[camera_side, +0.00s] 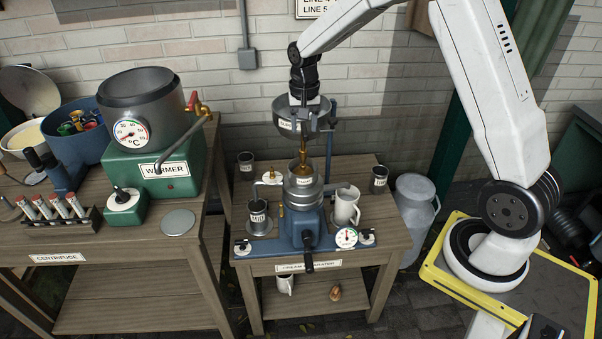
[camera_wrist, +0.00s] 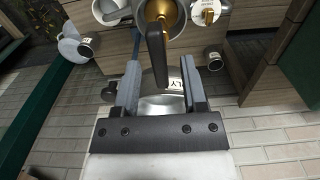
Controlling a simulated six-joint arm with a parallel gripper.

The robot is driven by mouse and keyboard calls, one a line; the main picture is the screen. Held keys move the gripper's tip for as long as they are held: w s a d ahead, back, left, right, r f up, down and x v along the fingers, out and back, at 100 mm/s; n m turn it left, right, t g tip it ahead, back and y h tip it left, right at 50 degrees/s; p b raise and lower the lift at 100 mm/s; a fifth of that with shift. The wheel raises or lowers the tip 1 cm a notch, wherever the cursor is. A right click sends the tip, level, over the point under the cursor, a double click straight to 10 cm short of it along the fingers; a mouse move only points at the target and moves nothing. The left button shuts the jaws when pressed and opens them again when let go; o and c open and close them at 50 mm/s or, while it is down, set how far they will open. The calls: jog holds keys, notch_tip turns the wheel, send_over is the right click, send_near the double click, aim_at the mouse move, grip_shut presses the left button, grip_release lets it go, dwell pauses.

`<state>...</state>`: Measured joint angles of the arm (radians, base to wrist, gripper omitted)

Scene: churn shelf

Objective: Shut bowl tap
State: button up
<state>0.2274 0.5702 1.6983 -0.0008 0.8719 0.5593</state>
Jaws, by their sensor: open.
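The supply bowl (camera_side: 290,125) is a grey metal bowl on a stand above the cream separator (camera_side: 305,215). Its brass tap (camera_side: 303,150) hangs under it. In the wrist view a dark lever (camera_wrist: 157,50) reaches from a brass part (camera_wrist: 165,12) into the space between my fingers. My gripper (camera_side: 305,103) is over the bowl in the side view, and its fingers are hard to make out there. In the wrist view my gripper (camera_wrist: 160,62) is open, with a finger on each side of the lever. I cannot tell whether either finger touches it. Part of the bowl (camera_wrist: 160,104) shows behind the fingers.
A white mug (camera_side: 347,205) and a dark labelled cup (camera_side: 258,215) stand beside the separator. The green warmer (camera_side: 150,160) is on the left bench. A milk can (camera_side: 415,215) stands at right.

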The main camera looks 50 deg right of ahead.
grip_shut()
jog(key=shift+n, duration=0.4)
jog(key=n, duration=0.5)
jog(key=d+n, duration=0.1)
jog(key=n, duration=0.5)
jog(key=d+n, duration=0.1)
jog(key=n, duration=0.5)
jog(key=shift+d, duration=0.25)
dwell(0.4)
